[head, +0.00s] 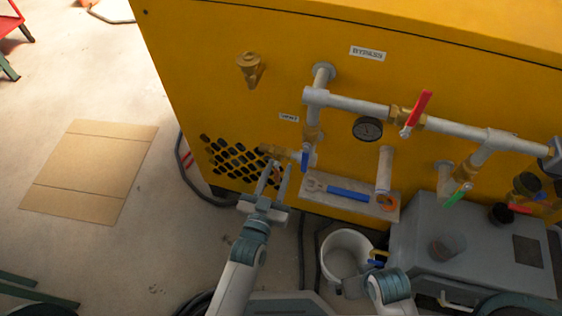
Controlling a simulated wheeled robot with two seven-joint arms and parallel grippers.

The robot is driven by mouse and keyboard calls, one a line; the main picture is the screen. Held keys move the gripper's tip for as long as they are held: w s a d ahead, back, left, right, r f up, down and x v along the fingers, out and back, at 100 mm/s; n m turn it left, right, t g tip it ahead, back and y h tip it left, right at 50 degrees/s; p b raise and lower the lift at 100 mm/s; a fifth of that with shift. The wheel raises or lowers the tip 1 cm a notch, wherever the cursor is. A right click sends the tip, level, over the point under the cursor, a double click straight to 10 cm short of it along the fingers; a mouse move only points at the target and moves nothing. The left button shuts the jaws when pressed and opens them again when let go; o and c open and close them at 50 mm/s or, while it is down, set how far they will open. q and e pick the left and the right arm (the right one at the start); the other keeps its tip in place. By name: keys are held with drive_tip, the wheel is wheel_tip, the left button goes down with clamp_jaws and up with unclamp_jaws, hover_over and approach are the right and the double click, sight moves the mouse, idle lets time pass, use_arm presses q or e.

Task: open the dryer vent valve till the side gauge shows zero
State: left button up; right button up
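The yellow cabinet (220,40) carries grey pipework with a round dark-faced gauge (367,129); its needle is too small to read. Below the pipe's left bend is a brass valve with a blue lever (305,160) hanging down, and a brass fitting (270,150) points left from it. A small label (288,117) above is unreadable; I cannot confirm which valve is the dryer vent. My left gripper (275,175) is open, with its fingers just below the brass fitting and left of the blue lever. My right gripper (356,286) is low, by the bucket; its fingers are unclear.
A red-lever valve (416,113) and a green-lever valve (458,193) sit on the pipes to the right. A shelf (318,196) holds a blue-handled wrench (345,193). A white bucket (340,262) and grey box (470,240) stand below. Cardboard (95,165) lies on open floor.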

use_arm(q)
drive_tip(key=x, duration=0.3)
drive_tip(key=shift+w, duration=0.1)
use_arm(e)
drive_tip(key=shift+w+r, duration=0.15)
drive_tip(key=shift+r, duration=0.2)
use_arm(q)
drive_tip(key=shift+c, duration=0.6)
clamp_jaws()
use_arm(e)
drive_tip(key=shift+f, duration=0.15)
